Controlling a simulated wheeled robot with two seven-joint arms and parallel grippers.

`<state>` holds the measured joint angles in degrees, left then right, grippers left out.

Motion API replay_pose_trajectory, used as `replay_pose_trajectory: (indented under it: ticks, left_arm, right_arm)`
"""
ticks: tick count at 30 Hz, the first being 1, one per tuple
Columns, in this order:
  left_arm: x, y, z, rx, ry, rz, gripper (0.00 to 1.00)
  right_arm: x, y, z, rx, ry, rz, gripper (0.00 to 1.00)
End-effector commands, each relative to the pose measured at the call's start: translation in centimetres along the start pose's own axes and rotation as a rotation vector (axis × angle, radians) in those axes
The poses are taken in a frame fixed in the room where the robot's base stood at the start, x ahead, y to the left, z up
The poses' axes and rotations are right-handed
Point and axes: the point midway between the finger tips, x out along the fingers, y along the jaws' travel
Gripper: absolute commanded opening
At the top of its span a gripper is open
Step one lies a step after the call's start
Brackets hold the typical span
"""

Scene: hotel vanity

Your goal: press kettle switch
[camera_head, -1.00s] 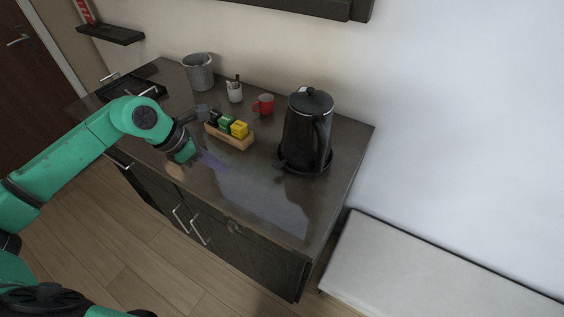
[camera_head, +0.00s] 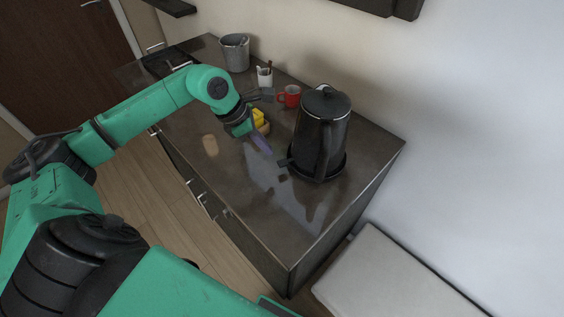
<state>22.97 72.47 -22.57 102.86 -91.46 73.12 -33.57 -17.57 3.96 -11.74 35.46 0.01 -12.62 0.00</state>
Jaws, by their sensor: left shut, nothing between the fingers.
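The black kettle (camera_head: 322,130) stands upright on its dark round base (camera_head: 318,175) near the right end of the counter. A small dark tab (camera_head: 284,162) sticks out at the left of the base; it looks like the switch, but it is too small to be sure. My left gripper (camera_head: 265,95) is shut and empty. It appears above the counter to the left of the kettle, apart from it, and partly covers the tea box (camera_head: 262,127). My right gripper is not in view.
A red mug (camera_head: 290,96), a white holder (camera_head: 265,77) and a grey bin (camera_head: 235,53) stand along the back of the dark counter (camera_head: 225,165). The counter's front is clear. A white bench (camera_head: 390,275) is at lower right.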

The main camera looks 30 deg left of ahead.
Motion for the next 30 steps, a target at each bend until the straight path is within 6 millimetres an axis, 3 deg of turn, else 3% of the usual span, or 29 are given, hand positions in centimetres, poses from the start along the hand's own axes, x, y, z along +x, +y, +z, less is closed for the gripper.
replay_pose_trajectory:
  ticks: [9,23,30]
  left_arm:
    - [4.6,0.0,0.0,0.001,-0.002,-0.001,0.00]
    - [5.4,0.0,0.0,0.001,0.000,0.001,0.00]
    - [7.3,0.0,-0.9,0.001,-0.001,0.001,0.00]
  right_arm:
    - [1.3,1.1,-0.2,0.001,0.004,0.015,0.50]
    - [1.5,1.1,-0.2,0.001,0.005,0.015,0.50]
    - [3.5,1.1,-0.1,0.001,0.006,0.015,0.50]
